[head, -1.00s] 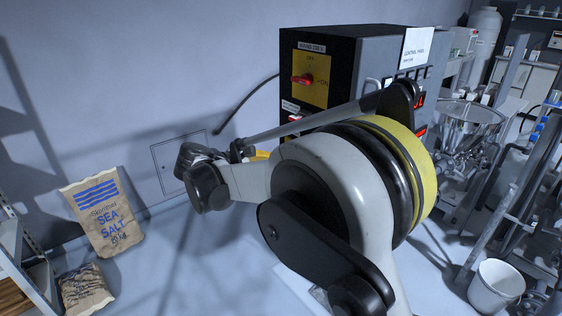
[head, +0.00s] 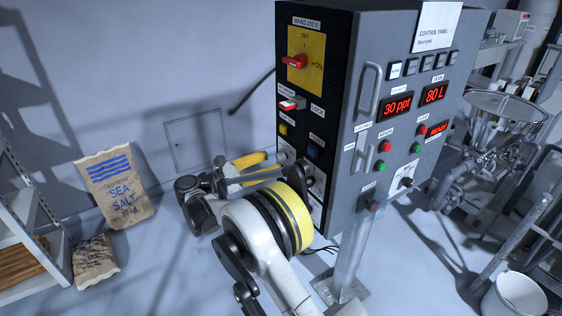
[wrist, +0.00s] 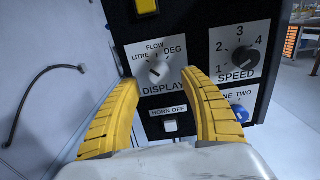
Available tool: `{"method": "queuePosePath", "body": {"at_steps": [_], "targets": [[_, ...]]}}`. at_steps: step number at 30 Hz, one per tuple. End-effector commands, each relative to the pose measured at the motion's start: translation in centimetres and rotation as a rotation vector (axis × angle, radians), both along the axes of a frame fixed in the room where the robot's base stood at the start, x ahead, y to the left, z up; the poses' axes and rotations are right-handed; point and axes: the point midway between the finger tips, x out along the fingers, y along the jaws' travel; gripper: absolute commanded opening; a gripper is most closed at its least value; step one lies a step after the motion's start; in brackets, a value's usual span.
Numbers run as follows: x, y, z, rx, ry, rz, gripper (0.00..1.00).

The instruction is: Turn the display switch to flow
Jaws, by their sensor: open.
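The display switch (wrist: 159,72) is a round dark knob with a pale pointer on a white plate marked LITRE, FLOW, DEG and DISPLAY. I cannot tell for sure which mark its pointer faces. My gripper (wrist: 160,80) is open, with one yellow finger at the left and one at the right of the knob, close to the panel. Contact with the knob is not clear. In the head view my gripper (head: 272,164) reaches to the lower part of the cabinet's dark side, and the switch cannot be made out there.
The speed knob (wrist: 237,57) sits right of the display switch. The horn-off button (wrist: 170,126) lies below, between the fingers, and a blue knob (wrist: 239,112) lies lower right. Above is a yellow button (wrist: 146,6). The control cabinet (head: 345,130) stands on a post.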

Motion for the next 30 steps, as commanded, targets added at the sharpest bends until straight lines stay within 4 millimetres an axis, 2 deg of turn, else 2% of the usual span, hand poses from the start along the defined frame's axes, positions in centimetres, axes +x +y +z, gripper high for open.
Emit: {"method": "queuePosePath", "body": {"at_steps": [3, 6, 18, 23, 30], "targets": [[1.1, -1.8, -0.1, 0.000, 0.000, -0.002, 0.53], [1.8, -2.7, -0.1, 0.001, 0.000, -0.001, 0.53], [2.2, -3.3, 0.0, 0.001, 0.000, 0.001, 0.51], [2.2, -3.3, 0.0, 0.001, 0.000, 0.000, 0.02], [2.2, -3.3, 0.0, 0.006, -0.008, 0.000, 0.00]]}}
